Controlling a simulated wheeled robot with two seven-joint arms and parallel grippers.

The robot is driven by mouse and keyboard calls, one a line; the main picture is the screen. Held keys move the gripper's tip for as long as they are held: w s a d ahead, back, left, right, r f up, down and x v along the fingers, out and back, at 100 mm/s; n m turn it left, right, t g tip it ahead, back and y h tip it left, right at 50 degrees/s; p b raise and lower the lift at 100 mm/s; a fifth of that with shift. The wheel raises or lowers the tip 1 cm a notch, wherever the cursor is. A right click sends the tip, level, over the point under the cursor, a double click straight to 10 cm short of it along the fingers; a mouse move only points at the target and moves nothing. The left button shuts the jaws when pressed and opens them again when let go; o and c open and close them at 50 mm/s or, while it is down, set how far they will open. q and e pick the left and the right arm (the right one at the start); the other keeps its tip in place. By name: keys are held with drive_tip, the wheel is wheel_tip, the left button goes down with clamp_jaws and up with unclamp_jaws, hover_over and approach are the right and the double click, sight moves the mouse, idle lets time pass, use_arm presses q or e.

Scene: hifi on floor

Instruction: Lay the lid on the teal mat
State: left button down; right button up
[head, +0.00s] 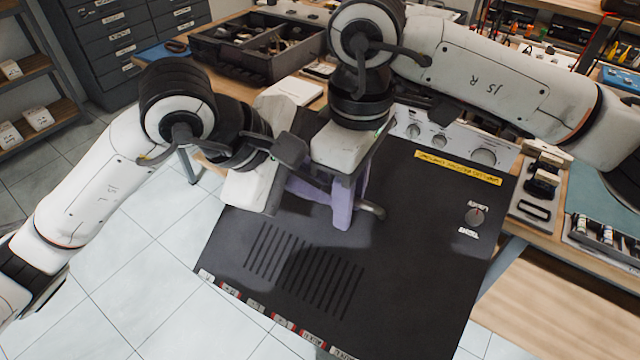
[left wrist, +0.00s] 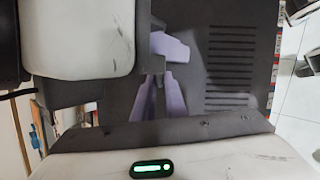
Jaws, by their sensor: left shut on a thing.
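The lid (head: 420,260) is a large dark panel with slotted vents, a yellow label strip and a small knob. It appears to lie over the hi-fi, whose pale knobbed front (head: 455,150) shows along its far edge. My left gripper (head: 302,188) is at the lid's left-middle, its purple fingers shut on a part hidden by the grippers. My right gripper (head: 347,215) is close beside it, pointing down at a grey handle (head: 372,208); its grip is hidden. In the left wrist view, purple fingers (left wrist: 152,98) converge above the lid (left wrist: 235,115). A teal mat (head: 618,200) shows at the right edge.
A black tool tray (head: 260,50) sits at the back. Grey drawers (head: 125,40) and a shelf stand at the left. The tiled floor (head: 150,290) is clear at lower left.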

use_arm(q)
drive_tip(key=shift+r, duration=0.25)
use_arm(e)
drive_tip(key=shift+o, duration=0.6)
drive_tip(key=shift+w+d+f, duration=0.1)
drive_tip(key=shift+d+f, duration=0.05)
drive_tip(key=shift+w+d, duration=0.1)
